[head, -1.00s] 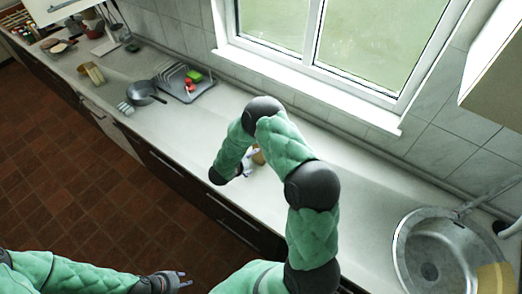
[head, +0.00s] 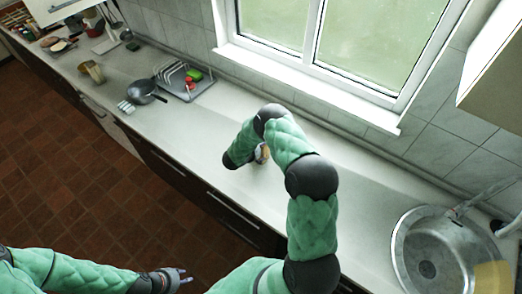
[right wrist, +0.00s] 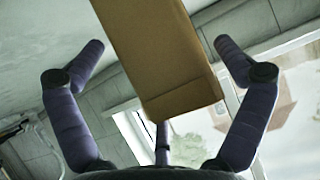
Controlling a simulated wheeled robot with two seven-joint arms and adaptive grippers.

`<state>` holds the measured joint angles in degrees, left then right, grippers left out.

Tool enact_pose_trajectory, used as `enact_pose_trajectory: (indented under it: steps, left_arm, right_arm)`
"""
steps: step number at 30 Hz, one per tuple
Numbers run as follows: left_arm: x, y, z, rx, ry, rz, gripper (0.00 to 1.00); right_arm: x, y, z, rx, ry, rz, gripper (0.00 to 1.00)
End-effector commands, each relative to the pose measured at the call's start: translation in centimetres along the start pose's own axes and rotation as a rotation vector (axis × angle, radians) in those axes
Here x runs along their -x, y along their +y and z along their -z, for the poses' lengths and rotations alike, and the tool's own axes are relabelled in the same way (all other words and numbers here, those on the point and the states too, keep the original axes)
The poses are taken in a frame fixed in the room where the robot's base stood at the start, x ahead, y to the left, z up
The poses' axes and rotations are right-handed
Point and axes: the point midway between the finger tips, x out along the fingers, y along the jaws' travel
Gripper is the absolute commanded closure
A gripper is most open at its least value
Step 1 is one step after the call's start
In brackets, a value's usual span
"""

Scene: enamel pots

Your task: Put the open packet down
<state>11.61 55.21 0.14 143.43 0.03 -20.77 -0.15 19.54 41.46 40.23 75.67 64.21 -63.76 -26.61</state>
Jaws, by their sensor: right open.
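The packet (right wrist: 165,60) is a brown, box-like shape in the right wrist view. Its near end lies between the two fingers of my right gripper (right wrist: 160,48). These fingers are spread wide, with a gap on each side of the packet. In the head view a small tan part of the packet (head: 262,153) shows at the counter beside my right forearm, which hides the rest and most of that gripper. Whether its top is open cannot be seen. My left gripper (head: 180,274) is low in the head view over the floor, empty, its fingers apart.
The pale counter (head: 330,190) is clear around the packet. A steel sink (head: 415,255) is at the right. A dark pan (head: 143,92), a rack (head: 184,83) with green and red items, and a tan container (head: 90,70) stand further left. The window wall bounds the back.

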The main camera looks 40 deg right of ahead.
Motion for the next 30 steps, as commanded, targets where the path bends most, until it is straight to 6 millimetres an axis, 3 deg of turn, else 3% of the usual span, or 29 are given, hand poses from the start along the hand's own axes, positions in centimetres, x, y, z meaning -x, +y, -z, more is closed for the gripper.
enact_pose_trajectory:
  steps: [4,12,19,30]
  left_arm:
    - [0.11,0.04,-0.01,0.0,0.0,0.0,0.69]
    - [0.1,0.04,-0.01,0.0,0.0,0.0,0.69]
    - [0.1,0.04,0.0,0.0,0.0,0.0,0.69]
    - [0.03,0.02,-0.01,0.0,0.0,0.0,0.69]
  right_arm:
    - [-1.39,0.06,-0.09,0.001,0.0,-0.001,0.0]
    - [-1.62,0.04,-0.11,0.002,-0.001,0.0,0.0]
    - [-1.6,0.04,-0.1,0.001,-0.001,0.0,0.64]
    - [-1.43,-0.04,0.32,-0.001,0.002,0.001,0.64]
